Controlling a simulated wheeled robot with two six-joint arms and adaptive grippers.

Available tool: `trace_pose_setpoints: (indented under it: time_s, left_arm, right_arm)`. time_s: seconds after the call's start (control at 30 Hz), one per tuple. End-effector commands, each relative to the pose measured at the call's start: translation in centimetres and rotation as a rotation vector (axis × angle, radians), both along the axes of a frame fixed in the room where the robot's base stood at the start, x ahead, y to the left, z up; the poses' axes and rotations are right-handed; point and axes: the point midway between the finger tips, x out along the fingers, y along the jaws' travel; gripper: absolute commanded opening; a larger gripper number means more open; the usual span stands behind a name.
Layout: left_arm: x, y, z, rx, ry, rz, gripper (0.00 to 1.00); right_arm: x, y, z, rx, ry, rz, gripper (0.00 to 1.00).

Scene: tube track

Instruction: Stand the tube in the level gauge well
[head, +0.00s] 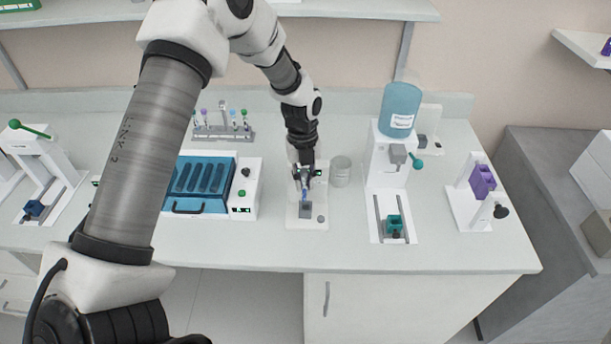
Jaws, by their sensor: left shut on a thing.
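My left gripper (303,177) reaches down over the bench. It is shut on a small tube (304,194) with a blue part, held roughly upright. Below the tube is a grey block on a white device with a small green display, which looks like the level gauge (319,222). The grey block, probably its well (306,210), is just under the tube's lower end. I cannot tell whether the tube's tip touches or enters it. My right gripper is not in view.
A blue-lidded machine (203,184) stands left of the gauge and a clear beaker (340,171) just right. A dispenser with a blue bottle (400,109) stands further right. A rack of tubes (224,133) is behind. The front bench strip is clear.

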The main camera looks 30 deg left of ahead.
Motion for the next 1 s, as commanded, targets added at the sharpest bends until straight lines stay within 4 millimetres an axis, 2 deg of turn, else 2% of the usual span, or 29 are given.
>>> trace_pose_setpoints:
  time_s: [0.03,0.17,1.0]
  left_arm:
    - [0.0,0.0,-0.83,0.0,0.0,0.0,0.0]
    - [0.01,0.0,-1.35,0.0,0.0,0.0,0.0]
    - [-0.11,-0.03,-1.44,0.0,0.0,0.0,0.0]
  right_arm:
    - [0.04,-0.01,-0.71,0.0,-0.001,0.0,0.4]
    - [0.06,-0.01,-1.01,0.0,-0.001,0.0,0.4]
    - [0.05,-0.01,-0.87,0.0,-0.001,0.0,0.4]
